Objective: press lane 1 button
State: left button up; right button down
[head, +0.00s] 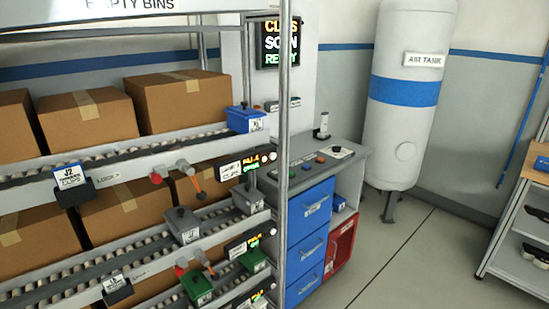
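Neither of my grippers shows in the head view. No button with a readable "lane 1" label shows. Several small coloured buttons, among them a reddish one (320,159), sit on a strip on the grey top of the blue-drawer cabinet (310,210), right of the rack. Their labels are too small to read. The flow rack (120,170) on the left has sloped roller lanes with cardboard boxes (180,100). Small lit displays (250,161) are at the lane ends.
A metal post (284,130) stands between the rack and the cabinet. A lit sign (281,42) hangs behind it. A white air tank (405,120) stands against the wall. A shelf unit (520,215) is at the right edge. The floor (420,260) between is clear.

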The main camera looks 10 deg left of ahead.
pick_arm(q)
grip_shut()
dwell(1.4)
